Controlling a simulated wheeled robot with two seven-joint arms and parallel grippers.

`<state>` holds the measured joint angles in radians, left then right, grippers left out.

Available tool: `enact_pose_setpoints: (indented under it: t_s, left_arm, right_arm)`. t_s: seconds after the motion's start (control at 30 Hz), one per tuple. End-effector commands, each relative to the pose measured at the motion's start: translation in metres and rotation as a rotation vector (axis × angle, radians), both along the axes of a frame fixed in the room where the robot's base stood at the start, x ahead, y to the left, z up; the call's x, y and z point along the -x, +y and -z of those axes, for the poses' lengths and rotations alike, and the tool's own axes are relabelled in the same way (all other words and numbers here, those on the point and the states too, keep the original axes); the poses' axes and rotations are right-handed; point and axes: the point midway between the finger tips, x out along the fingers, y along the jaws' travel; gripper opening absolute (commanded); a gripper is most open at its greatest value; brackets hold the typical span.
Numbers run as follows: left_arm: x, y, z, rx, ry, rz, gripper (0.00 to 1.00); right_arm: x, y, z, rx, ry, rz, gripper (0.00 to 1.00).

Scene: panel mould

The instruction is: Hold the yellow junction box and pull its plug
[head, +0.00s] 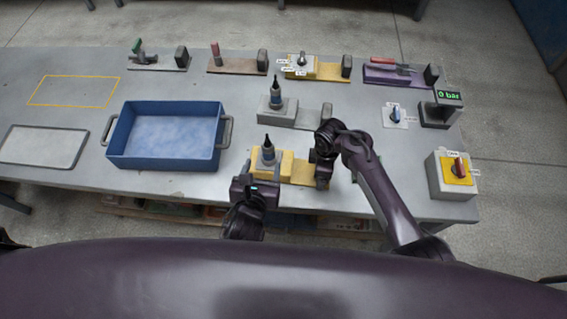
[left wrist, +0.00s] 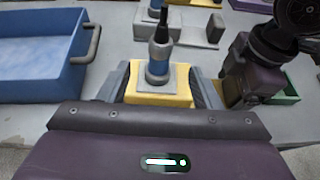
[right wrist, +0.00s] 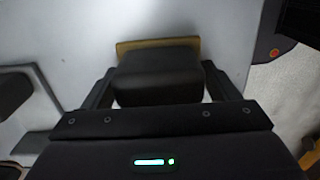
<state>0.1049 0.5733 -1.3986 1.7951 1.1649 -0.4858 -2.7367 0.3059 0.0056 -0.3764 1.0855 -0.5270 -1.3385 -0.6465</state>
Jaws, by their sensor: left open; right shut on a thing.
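The yellow junction box (head: 286,168) stands at the table's front edge. Its plug (head: 267,150), grey and blue with a black cable end, stands upright on top; the plug also shows in the left wrist view (left wrist: 158,58). My left gripper (head: 258,178) is open, its fingers on either side of the yellow box and below the plug; I cannot tell whether they touch it. My right gripper (head: 323,180) is shut on the dark block (right wrist: 158,78) at the right end of the box's yellow base (right wrist: 130,45). My right wrist partly hides that block in the head view.
A similar grey box with a plug (head: 278,106) stands just behind. A blue bin (head: 113,140) is to the left. A grey box with a red knob (head: 440,180) stands at the right. A green tray (left wrist: 284,97) lies by my right gripper. Several fixtures line the back.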

Motion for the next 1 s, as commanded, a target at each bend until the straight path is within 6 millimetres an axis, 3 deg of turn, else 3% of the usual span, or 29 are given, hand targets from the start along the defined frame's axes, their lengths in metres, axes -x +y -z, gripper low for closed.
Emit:
enact_pose_setpoints:
  t_s: [0.6,1.0]
  left_arm:
    - [-0.083,-0.004,0.032,0.002,-0.004,-0.001,0.58]
    - [-0.102,-0.005,0.041,0.002,-0.002,0.000,0.58]
  right_arm:
    - [0.001,0.000,0.001,0.002,0.003,-0.002,0.45]
    - [0.001,0.000,0.001,0.002,0.003,-0.001,0.45]
